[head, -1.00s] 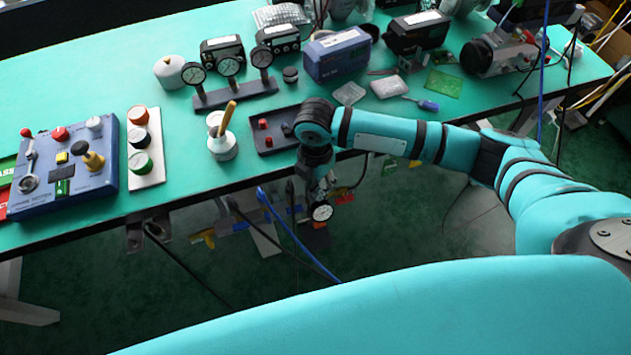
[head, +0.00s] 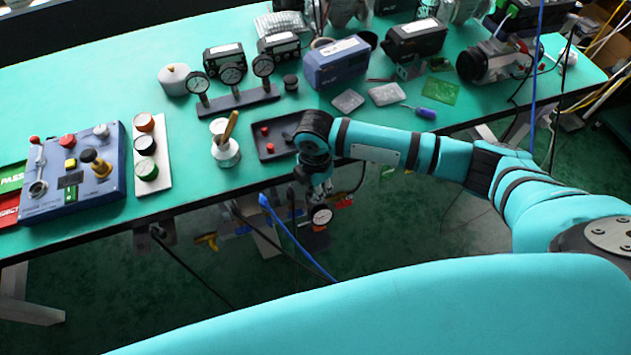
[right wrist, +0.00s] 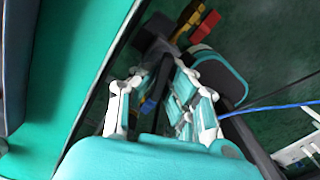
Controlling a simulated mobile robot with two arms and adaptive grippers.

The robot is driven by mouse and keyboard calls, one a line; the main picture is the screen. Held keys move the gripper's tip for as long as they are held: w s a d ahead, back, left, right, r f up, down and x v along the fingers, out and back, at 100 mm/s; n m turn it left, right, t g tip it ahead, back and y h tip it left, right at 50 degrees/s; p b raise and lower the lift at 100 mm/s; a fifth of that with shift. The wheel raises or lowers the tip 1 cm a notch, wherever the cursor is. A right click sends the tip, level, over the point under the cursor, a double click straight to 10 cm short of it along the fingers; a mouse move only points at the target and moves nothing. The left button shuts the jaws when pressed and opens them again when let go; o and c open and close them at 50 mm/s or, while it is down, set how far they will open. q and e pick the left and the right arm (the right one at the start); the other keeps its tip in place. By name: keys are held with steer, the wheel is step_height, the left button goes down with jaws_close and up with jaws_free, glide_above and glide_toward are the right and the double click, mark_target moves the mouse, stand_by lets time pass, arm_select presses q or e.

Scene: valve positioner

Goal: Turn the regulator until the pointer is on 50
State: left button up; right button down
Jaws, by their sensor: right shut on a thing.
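A small round white-faced gauge (head: 321,216) hangs below the table's front edge in the head view. It belongs to the regulator; its pointer is too small to read. My right gripper (head: 319,190) reaches down over the edge, just above the gauge. In the right wrist view, my right gripper (right wrist: 160,98) has its pale fingers closed around a part of the regulator. The gripped part is mostly hidden between the fingers. A dark block (right wrist: 153,38) shows beyond the fingertips. My left gripper is in neither current view.
A teal table (head: 250,178) carries a blue control panel (head: 50,200), a stand with several gauges (head: 238,100) and a dark tray (head: 262,152). Blue tubing (head: 290,235) and coloured handles hang below the edge near my right gripper. Open floor lies in front.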

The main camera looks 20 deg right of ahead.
steer(key=shift+m, duration=0.5)
steer(key=c, duration=1.4)
jaws_free()
steer(key=shift+r, duration=0.1)
step_height(320, 180, up, 12)
